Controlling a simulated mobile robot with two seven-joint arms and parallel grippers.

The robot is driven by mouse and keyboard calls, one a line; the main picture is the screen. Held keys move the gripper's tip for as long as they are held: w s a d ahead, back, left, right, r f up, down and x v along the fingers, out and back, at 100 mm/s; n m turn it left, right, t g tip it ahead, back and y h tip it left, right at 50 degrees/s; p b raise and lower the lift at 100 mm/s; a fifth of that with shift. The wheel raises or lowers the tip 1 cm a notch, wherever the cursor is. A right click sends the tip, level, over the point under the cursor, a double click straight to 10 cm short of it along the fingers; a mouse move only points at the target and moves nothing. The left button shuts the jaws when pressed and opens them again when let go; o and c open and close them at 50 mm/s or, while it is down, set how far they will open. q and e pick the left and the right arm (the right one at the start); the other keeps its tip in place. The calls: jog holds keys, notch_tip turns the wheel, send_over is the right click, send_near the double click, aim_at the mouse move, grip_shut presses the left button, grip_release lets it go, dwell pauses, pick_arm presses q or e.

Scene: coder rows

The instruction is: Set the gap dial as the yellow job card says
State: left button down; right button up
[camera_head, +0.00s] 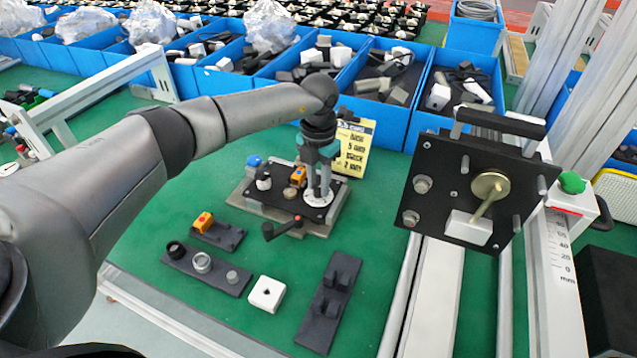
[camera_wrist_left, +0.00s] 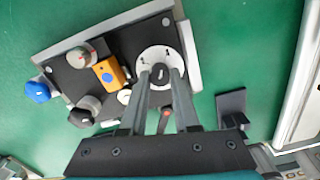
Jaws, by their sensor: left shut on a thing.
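A dial with a white round face (camera_head: 318,199) and a black centre knob sits at the right end of a black control panel (camera_head: 281,203). The left wrist view shows the dial face (camera_wrist_left: 147,57) with dark marks, too small to read. My left gripper (camera_head: 318,188) points down over the dial and is shut on its black knob (camera_wrist_left: 160,72). The fingers hide part of the knob and face. The yellow job card (camera_head: 356,142) stands behind the panel, partly covered by my arm; its black lettering is too small to read surely. My right gripper is not in view.
The panel also has an orange block (camera_head: 298,176), a blue knob (camera_head: 254,161), and a black handle (camera_head: 282,228) at its front. Loose parts and a white block (camera_head: 267,294) lie in front. Blue bins (camera_head: 300,75) line the back. A black plate assembly (camera_head: 470,190) stands right.

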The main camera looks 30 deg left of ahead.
aim_at(319, 187)
pick_arm(q)
jog(key=m+b, duration=0.1)
jog(key=m, duration=0.4)
jog(key=shift+m, duration=0.3)
jog(key=shift+m+b, duration=0.55)
jog(key=shift+m, duration=1.65)
jog(key=c, duration=0.6)
grip_release()
jog(key=shift+c, duration=0.2)
notch_tip(319, 187, up, 15)
jog(key=p, duration=0.1)
jog(key=shift+r+p, duration=0.15)
jog(key=shift+p, duration=0.15)
